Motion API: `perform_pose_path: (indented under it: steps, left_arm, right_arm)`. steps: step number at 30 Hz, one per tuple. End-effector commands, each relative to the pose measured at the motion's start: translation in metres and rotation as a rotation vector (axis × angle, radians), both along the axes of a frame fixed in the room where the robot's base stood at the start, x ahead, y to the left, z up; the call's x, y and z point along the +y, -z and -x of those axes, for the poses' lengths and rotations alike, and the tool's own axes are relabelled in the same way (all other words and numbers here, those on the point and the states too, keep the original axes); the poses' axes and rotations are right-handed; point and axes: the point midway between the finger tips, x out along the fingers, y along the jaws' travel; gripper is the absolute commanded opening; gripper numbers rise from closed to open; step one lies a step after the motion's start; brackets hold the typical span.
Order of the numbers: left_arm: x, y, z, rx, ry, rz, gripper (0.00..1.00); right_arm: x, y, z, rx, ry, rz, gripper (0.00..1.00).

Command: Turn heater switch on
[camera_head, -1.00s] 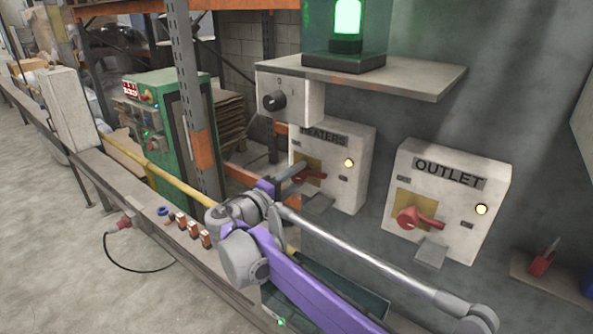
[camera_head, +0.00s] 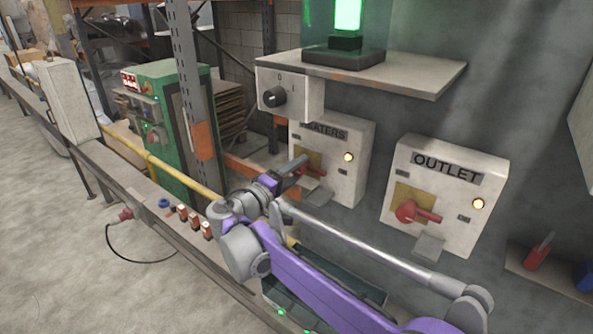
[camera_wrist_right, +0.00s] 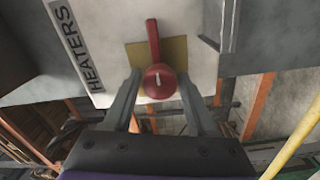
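The HEATERS box (camera_head: 352,180) is a white wall box with a lit yellow lamp (camera_head: 348,157) and a red rotary switch (camera_head: 314,171) on a yellow plate. The switch handle points to the right. In the right wrist view, the same red switch (camera_wrist_right: 160,81) shows its round hub and straight handle. My right gripper (camera_head: 299,166) is at the switch from the left. In the wrist view, my right gripper (camera_wrist_right: 159,85) is open, with one finger on each side of the hub. I cannot tell whether the fingers touch it. My left gripper is not in view.
The OUTLET box (camera_head: 455,165), with a similar red switch (camera_head: 417,212) and lit lamp, hangs to the right. A box with a black knob (camera_head: 275,97) is above left, under a shelf (camera_head: 420,76) bearing a green lamp (camera_head: 347,15).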

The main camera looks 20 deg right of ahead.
Motion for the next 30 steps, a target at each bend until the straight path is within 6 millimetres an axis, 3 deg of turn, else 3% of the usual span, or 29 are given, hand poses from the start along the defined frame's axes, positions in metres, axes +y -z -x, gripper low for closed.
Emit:
perform_pose_path:
  steps: [1, 3, 14, 30]
  left_arm:
    - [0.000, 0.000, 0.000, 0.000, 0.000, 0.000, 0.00]
    - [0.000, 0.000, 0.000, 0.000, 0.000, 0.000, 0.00]
    - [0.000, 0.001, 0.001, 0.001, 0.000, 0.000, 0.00]
    - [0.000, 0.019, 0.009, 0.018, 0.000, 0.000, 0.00]
  right_arm:
    - [0.000, 0.000, 0.000, 0.000, 0.000, 0.000, 0.69]
    - [0.000, 0.000, 0.000, 0.001, 0.000, 0.001, 0.79]
    - [0.005, 0.001, 0.003, 0.002, -0.002, 0.001, 0.79]
    - [0.078, 0.001, 0.060, 0.002, -0.003, 0.000, 0.79]
